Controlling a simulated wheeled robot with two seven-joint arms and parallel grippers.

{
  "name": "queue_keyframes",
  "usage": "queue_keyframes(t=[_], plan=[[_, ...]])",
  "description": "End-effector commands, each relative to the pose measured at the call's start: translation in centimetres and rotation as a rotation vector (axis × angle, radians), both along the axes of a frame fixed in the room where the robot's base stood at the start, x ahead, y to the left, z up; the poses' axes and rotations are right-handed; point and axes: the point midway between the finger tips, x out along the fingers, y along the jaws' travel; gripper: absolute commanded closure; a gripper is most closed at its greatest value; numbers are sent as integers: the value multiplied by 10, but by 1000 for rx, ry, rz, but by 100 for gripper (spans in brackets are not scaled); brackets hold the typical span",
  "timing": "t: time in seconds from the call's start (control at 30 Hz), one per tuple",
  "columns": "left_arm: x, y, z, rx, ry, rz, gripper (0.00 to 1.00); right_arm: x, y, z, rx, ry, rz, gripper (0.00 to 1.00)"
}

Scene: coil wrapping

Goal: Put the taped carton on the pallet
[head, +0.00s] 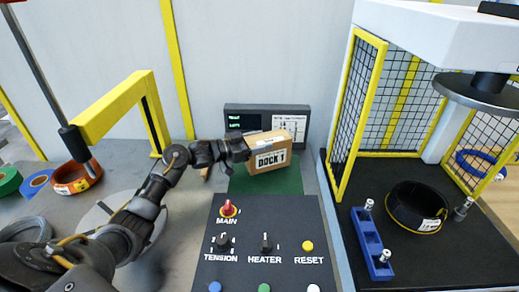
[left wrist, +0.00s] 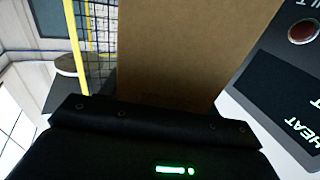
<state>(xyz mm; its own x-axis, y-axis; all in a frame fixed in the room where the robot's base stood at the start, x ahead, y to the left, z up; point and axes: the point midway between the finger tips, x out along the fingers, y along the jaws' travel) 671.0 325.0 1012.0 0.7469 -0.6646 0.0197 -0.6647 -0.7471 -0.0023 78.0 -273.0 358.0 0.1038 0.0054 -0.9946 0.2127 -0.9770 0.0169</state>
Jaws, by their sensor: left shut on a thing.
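The taped carton (head: 268,152) is a brown box with a white label reading DOCK 1, in the head view just behind the black control panel. My left gripper (head: 240,150) is shut on its left side. The carton is over or on a green mat (head: 288,179); I cannot tell whether it touches. In the left wrist view the carton (left wrist: 170,50) fills the middle as a plain brown face above the dark gripper body. My right gripper is not in view. I see no clear pallet in either view.
The control panel (head: 262,245) with knobs and buttons stands in front of the carton. A display (head: 262,118) is behind it. A yellow-framed mesh cage (head: 358,110), a black coil (head: 418,207) and a blue holder (head: 370,245) are at right. Tape rolls (head: 75,178) lie at left.

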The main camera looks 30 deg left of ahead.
Motion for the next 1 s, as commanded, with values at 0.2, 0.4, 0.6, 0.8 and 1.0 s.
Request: queue_keyframes(t=[0.2,0.4,0.6,0.8,1.0], plan=[[0,0,-26,-4,0,0,100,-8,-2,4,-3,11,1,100],[0,0,-30,-1,-3,0,100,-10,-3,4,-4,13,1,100],[0,0,-33,-1,-1,0,100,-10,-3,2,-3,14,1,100],[0,-1,-35,0,3,-1,19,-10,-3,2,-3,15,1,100],[0,-1,-35,0,3,-1,17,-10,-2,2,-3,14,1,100]])
